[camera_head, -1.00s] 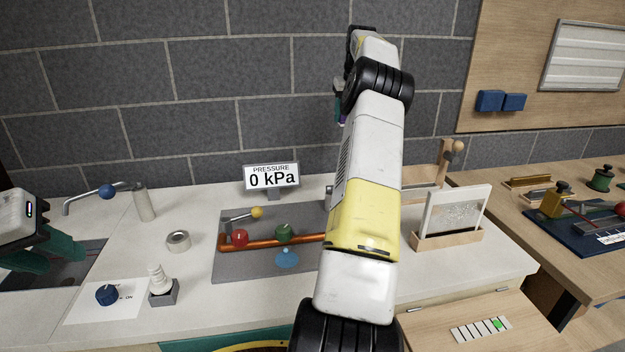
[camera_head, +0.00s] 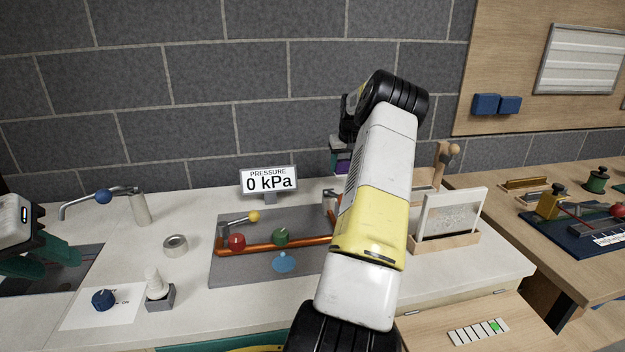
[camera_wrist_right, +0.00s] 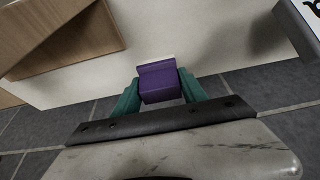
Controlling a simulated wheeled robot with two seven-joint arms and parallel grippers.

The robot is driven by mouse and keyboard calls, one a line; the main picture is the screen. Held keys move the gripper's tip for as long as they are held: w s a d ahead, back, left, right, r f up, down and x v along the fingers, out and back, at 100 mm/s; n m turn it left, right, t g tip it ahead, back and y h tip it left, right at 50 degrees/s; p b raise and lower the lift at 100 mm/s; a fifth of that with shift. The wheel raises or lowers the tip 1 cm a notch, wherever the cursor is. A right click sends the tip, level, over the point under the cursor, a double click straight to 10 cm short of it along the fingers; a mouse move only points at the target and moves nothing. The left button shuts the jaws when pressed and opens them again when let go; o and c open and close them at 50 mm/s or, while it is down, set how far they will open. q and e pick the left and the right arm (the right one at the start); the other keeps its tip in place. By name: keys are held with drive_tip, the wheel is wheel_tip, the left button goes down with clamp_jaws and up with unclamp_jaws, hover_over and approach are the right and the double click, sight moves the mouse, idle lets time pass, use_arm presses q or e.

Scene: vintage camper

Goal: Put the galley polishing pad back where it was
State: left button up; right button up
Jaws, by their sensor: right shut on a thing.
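The polishing pad, a purple block (camera_wrist_right: 160,84), sits between the two green fingers of my right gripper (camera_wrist_right: 158,90) in the right wrist view. The gripper is shut on it. In the head view a bit of the purple pad (camera_head: 342,161) shows beside my raised right arm, in front of the wall and right of the pressure display; the arm hides most of that gripper. My left gripper (camera_head: 45,254) is at the far left over the dark sink area, with its green fingers partly in view; its opening is unclear. I cannot make out the pad's former place.
A pressure display (camera_head: 269,180) reads 0 kPa behind a grey plate (camera_head: 232,272) with a copper pipe and valves. A wooden rack (camera_head: 446,242) holding a framed panel is right of my arm. A faucet (camera_head: 105,196), white bottle and blue knob (camera_head: 103,299) are at left.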

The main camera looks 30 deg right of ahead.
sight(343, 175)
drive_tip(key=shift+f, duration=2.85)
drive_tip(key=shift+f, duration=0.15)
drive_tip(key=o, duration=1.4)
